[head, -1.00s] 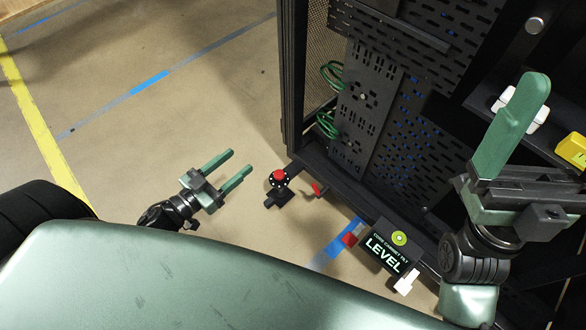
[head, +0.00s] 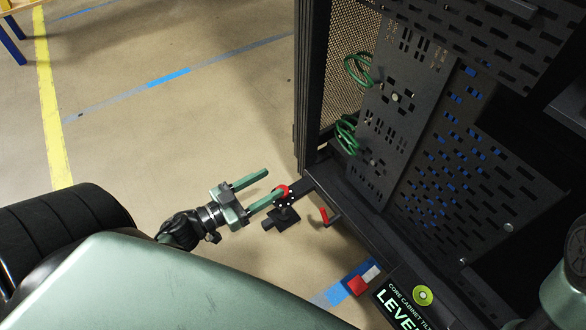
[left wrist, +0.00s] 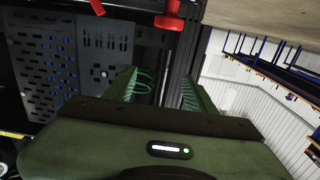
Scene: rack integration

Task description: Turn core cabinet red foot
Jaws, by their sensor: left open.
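The core cabinet (head: 303,90) is a tall black rack on the right in the head view. Its red foot (head: 281,190) is a round red knob on a black base at the near left corner, close to the floor. My left gripper (head: 269,184) is open, with its green fingers pointing at the foot; the nearer finger's tip overlaps the knob in the picture. I cannot tell if they touch. In the left wrist view the red foot (left wrist: 170,20) is at the top edge, beyond the open left gripper (left wrist: 160,85). My right gripper is out of view.
A small red handle (head: 324,216) sticks out low beside the foot. A black LEVEL sign with a green bubble dial (head: 423,295) is at the cabinet's lower front. The floor left of the cabinet is clear.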

